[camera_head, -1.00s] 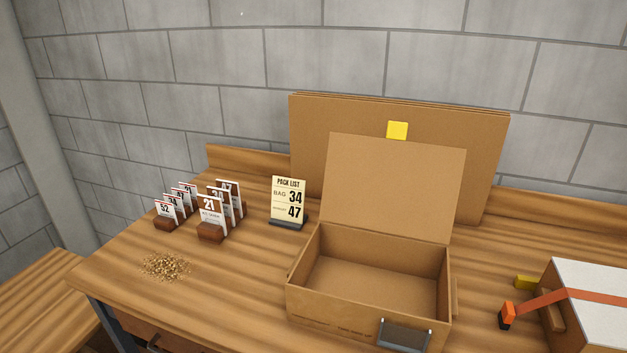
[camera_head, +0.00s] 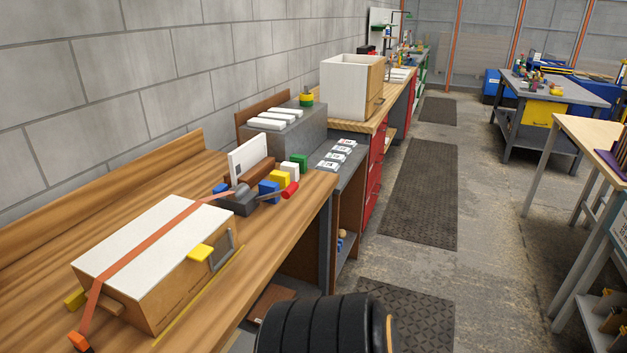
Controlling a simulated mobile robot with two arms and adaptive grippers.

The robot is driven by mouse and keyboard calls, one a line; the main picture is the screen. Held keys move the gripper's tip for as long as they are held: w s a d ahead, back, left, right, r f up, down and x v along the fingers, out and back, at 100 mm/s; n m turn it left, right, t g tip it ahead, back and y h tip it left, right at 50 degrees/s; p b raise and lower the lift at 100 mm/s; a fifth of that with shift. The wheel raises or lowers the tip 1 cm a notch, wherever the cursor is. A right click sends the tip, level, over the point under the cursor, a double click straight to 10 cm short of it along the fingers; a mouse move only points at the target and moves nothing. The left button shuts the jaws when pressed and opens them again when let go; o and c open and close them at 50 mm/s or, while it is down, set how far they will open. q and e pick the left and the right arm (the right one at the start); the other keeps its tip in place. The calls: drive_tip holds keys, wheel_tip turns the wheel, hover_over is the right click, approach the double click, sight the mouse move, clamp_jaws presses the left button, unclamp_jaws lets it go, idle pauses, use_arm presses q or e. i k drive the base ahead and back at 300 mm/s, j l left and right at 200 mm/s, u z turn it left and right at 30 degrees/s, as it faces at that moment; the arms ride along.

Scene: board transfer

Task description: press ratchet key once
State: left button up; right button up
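A ratchet (camera_head: 240,202) with a dark grey body sits on the wooden bench at the right end of an orange strap (camera_head: 150,246). A lever with a red grip (camera_head: 290,189) lies close to the ratchet, pointing right. The strap runs across a white-topped cardboard box (camera_head: 130,230) and ends in an orange hook (camera_head: 80,342) at the lower left. Which part is the ratchet key is too small to tell. Neither gripper shows in this view.
Blue, yellow, white and green blocks (camera_head: 280,180) stand beside the lever. A white card (camera_head: 248,158) stands behind the ratchet. A grey unit (camera_head: 285,135) and an open white box (camera_head: 350,85) are farther along. Floor mats (camera_head: 418,190) line the aisle right of the bench.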

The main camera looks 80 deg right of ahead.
sight(221, 187)
drive_tip(key=z, duration=2.15)
